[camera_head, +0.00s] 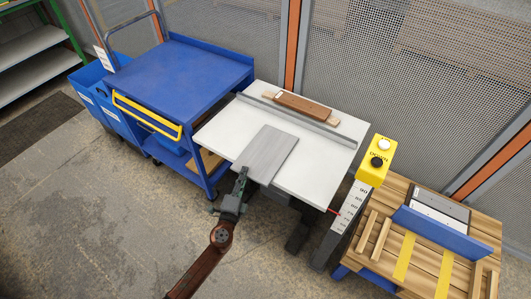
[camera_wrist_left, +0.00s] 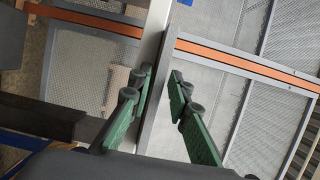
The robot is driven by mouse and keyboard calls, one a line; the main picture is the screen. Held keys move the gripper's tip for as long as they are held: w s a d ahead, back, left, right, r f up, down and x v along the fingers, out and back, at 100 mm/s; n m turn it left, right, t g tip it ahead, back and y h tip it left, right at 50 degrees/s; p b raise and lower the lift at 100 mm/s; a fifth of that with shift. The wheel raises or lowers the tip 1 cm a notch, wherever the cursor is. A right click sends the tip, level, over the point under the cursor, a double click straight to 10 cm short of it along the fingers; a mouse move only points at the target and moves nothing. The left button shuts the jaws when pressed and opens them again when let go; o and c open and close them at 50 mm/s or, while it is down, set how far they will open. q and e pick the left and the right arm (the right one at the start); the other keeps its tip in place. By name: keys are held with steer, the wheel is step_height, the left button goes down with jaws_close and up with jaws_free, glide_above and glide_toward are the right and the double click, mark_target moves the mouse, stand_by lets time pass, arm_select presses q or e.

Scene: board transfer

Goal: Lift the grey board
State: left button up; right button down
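The grey board (camera_head: 266,152) lies flat on the white table (camera_head: 215,130), its front end at the table's front edge, apparently a little over it. My left gripper (camera_head: 243,174) is at the board's front end, its green fingers pointing towards it. In the left wrist view, the fingers (camera_wrist_left: 161,78) stand apart, with the thin dark grey edge of what looks like the board (camera_wrist_left: 156,95) between them. A gap shows on the right finger's side. My right gripper is in neither view.
A brown block (camera_head: 303,106) lies behind a grey rail (camera_head: 300,120) on the table. A blue cart (camera_head: 190,75) stands left. A yellow button box (camera_head: 376,160) on a post and a wooden pallet (camera_head: 405,265) stand right. A mesh fence (camera_head: 420,70) is behind.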

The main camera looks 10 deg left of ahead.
arm_select(q)
steer(key=shift+w+f, duration=0.1)
steer(key=shift+w, duration=0.55)
steer(key=shift+c, duration=0.4)
jaws_close()
